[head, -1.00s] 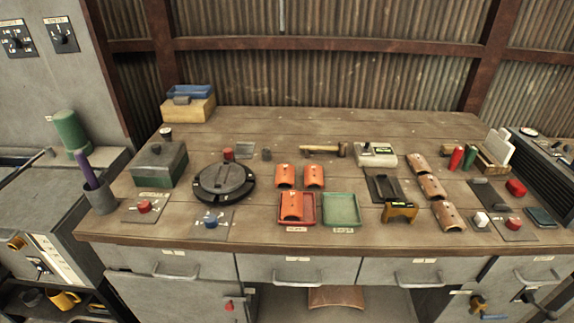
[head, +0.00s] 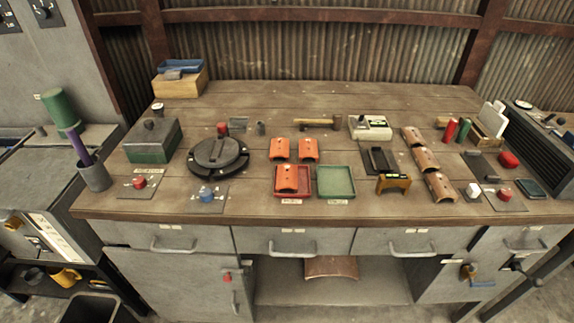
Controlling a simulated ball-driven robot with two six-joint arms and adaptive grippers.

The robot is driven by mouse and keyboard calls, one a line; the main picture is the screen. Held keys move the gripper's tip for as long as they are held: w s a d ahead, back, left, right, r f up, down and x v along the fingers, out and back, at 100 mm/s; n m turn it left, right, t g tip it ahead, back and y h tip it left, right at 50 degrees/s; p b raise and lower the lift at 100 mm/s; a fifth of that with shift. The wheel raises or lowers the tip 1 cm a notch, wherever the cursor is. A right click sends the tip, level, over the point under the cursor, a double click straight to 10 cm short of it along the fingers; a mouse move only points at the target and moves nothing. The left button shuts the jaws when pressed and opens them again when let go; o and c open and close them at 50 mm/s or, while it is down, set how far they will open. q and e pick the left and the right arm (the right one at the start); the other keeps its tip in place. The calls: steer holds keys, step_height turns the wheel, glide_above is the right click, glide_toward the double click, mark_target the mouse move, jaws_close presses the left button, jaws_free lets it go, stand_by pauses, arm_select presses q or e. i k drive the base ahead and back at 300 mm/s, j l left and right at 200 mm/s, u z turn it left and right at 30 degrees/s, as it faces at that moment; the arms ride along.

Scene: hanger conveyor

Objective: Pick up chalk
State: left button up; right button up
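I cannot tell for sure which thing is the chalk. A small white block (head: 473,191) sits near the right front of the workbench. A red stick (head: 450,130) and a green stick (head: 463,131) stand upright side by side at the right, beside a wooden holder (head: 487,143) with white cards in it. Neither of my grippers shows in the head view.
The wooden workbench (head: 235,108) carries a dark round turntable (head: 217,155), a red tray (head: 294,193), a green tray (head: 336,182), orange and copper curved pieces, a hammer (head: 315,123) and a green-grey box (head: 152,142). Its back middle is clear.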

mark_target(472, 191)
steer(key=z, duration=1.35)
steer(key=i+j, duration=0.05)
